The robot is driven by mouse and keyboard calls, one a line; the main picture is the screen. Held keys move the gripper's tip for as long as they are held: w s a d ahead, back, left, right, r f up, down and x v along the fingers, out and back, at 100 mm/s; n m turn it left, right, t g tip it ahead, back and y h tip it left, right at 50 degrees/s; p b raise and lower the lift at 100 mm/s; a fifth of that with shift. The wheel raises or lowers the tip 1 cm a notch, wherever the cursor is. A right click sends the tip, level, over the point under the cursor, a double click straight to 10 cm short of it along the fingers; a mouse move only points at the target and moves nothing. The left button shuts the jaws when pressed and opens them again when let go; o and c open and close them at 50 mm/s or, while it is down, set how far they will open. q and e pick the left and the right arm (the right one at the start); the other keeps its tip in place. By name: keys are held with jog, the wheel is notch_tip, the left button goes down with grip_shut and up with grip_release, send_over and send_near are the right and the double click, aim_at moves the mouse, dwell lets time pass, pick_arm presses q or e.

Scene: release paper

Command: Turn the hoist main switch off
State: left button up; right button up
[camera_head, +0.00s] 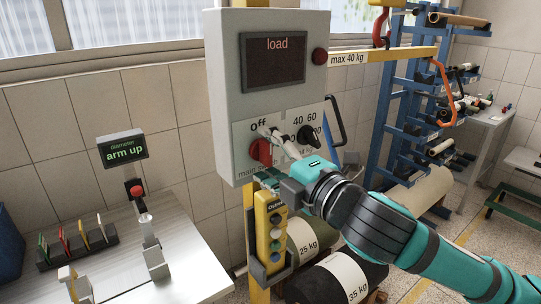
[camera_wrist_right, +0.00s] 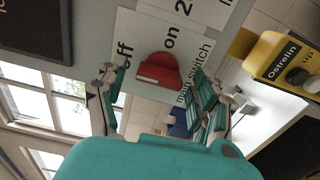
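The hoist main switch is a red rotary knob (camera_head: 262,152) on the lower front of the grey control box (camera_head: 225,60). The labels "off" and "main switch" show beside it in the head view. In the right wrist view the red knob (camera_wrist_right: 158,72) lies near "off" and "on". I cannot tell surely which label it points at. My right gripper (camera_head: 271,154) is in front of the box, partly covering its labels. In the right wrist view my right gripper (camera_wrist_right: 160,98) is open, one finger on each side of the knob, with visible gaps. My left gripper is not in view.
A black selector knob (camera_head: 309,136) sits right of the switch. A yellow pendant (camera_head: 269,225) hangs below the box. A table (camera_head: 195,270) with an "arm up" display (camera_head: 123,148) stands left. Rolls (camera_head: 340,275) lie below.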

jog(key=v, duration=0.7)
jog(key=shift+s, duration=0.15)
jog(key=shift+d, duration=0.1)
